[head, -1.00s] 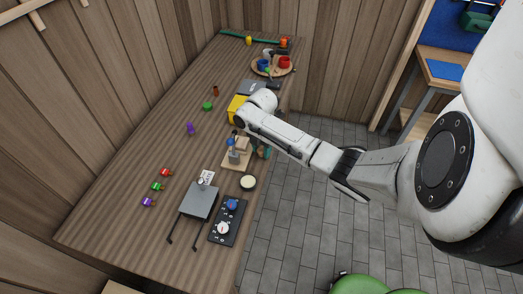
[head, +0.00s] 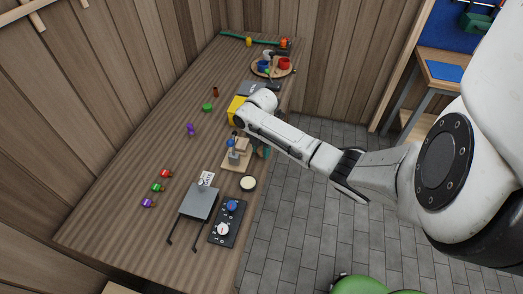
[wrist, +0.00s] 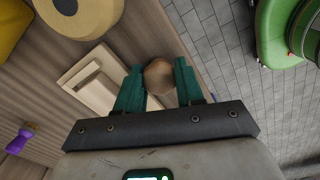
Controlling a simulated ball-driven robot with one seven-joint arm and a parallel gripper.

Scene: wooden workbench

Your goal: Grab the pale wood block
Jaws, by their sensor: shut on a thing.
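The pale wood block (head: 242,143) stands on a pale board (head: 231,165) near the bench's right edge in the head view. A pale raised piece (wrist: 82,75) on a board also shows left of my fingers in the wrist view; I cannot tell whether it is the same block. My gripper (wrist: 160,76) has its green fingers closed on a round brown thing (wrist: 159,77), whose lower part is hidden. In the head view my gripper is mostly hidden behind my arm, with a bit of green showing just right of the block.
Grey pieces and a blue one (head: 231,143) stand on the board. A yellow box (head: 236,108) is beyond it, and a cream-topped round tub (head: 248,183) is nearer. A grey plate (head: 199,201) and a dark panel with knobs (head: 228,222) lie nearer still.

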